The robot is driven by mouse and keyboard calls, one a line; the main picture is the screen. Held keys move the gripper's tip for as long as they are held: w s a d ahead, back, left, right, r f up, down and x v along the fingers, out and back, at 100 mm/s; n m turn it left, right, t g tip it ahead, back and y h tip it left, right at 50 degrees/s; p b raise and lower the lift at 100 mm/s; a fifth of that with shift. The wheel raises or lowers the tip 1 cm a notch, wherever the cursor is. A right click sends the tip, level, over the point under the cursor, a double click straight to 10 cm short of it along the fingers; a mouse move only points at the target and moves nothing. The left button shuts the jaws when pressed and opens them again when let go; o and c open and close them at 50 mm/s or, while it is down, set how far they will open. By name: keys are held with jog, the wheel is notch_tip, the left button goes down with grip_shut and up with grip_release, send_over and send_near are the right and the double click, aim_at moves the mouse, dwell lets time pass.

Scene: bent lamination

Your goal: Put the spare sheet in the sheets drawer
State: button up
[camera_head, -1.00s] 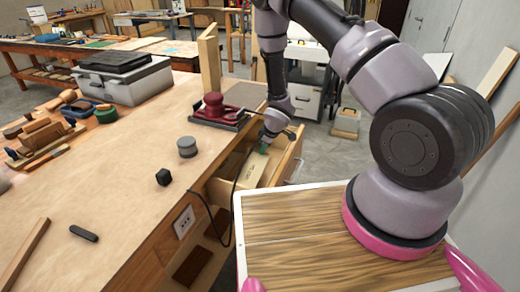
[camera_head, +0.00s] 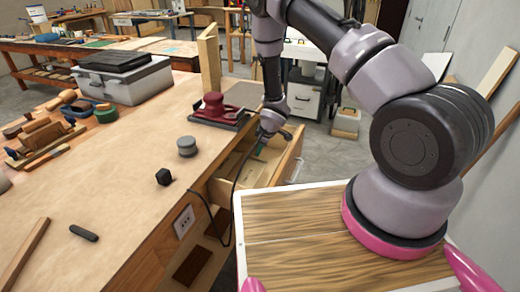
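An open wooden drawer (camera_head: 291,160) sticks out from the right side of the workbench. My gripper (camera_head: 263,143) is over the drawer opening, pointing down, with a small green patch showing at or just below its tip. The fingers are too small and hidden to show whether they are open or shut. A pale tan surface (camera_head: 232,165) shows inside the drawer, partly behind a dark cable. I cannot tell whether it is the spare sheet or the drawer floor. No sheet can be made out clearly in the gripper.
A grey toolbox (camera_head: 125,80) is further back. A black cable hangs by the drawer's near side.

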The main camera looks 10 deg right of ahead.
jog(key=v, duration=1.2)
jog(key=shift+r, duration=0.2)
jog(key=s+d+r+m+t+h, duration=0.1)
jog(key=d+r+m, duration=0.2)
jog(key=r, duration=0.7)
jog(key=s+d+r+m, duration=0.1)
jog(key=d+r+m, duration=0.25)
jog(key=r, duration=0.55)
jog(key=s+d+r+m+t+h, duration=0.1)
jog(key=s+d+r+m, duration=0.2)
jog(key=r, duration=0.7)
jog(key=s+r+m+y, duration=0.1)
jog(key=s+r+m, duration=0.2)
jog(key=s+r, duration=0.4)
jog(key=s+d+r+m+t, duration=0.1)
jog(key=s+r+m, duration=0.3)
jog(key=s+r, duration=0.4)
jog(key=s, duration=0.5)
jog(key=shift+s+d+r+y, duration=0.15)
jog(key=shift+s+d+y, duration=0.15)
jog(key=shift+s+y, duration=0.1)
jog(key=shift+w, duration=0.1)
